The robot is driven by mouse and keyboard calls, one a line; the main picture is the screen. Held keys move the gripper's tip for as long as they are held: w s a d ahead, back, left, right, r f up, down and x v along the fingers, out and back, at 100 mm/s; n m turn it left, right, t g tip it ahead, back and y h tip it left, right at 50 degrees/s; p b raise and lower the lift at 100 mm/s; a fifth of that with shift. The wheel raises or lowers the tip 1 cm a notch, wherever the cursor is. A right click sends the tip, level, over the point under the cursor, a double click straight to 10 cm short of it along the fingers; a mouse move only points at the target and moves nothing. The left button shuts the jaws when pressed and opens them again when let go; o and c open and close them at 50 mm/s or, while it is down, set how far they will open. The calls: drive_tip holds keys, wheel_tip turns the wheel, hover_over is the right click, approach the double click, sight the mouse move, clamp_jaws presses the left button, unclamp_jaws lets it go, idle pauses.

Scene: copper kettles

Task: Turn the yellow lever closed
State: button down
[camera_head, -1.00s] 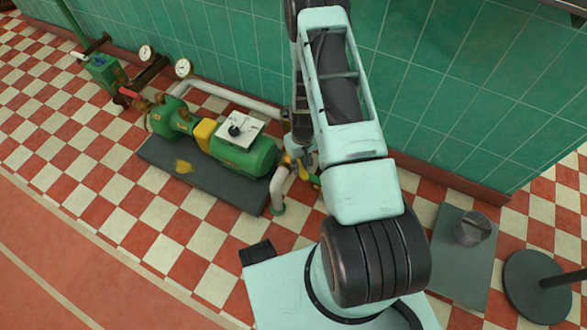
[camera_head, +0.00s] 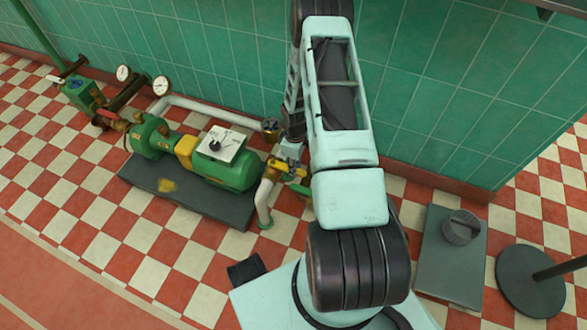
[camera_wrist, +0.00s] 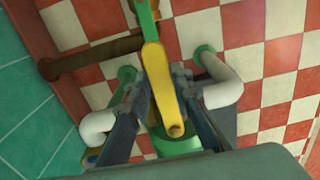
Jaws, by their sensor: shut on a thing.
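The yellow lever (camera_wrist: 158,80) runs lengthwise through the middle of the wrist view, with a round hole near its lower end. A green part joins its upper end. My gripper (camera_wrist: 162,76) is shut on the lever, with one dark finger against each side. In the head view the yellow valve part (camera_head: 287,165) shows beside my arm, above a cream pipe bend. My gripper and arm partly hide it there.
A green pump (camera_head: 228,168) with a white switch box stands on a dark base (camera_head: 195,200) left of the lever. Cream pipes (camera_wrist: 222,85) flank my fingers. The green tiled wall (camera_head: 440,100) is close behind. A grey plate (camera_head: 450,275) and round stand (camera_head: 527,280) lie right.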

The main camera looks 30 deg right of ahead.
drive_tip(key=shift+d, duration=0.1)
idle(0.3)
drive_tip(key=c, duration=1.7)
unclamp_jaws()
wheel_tip(320, 180, up, 12)
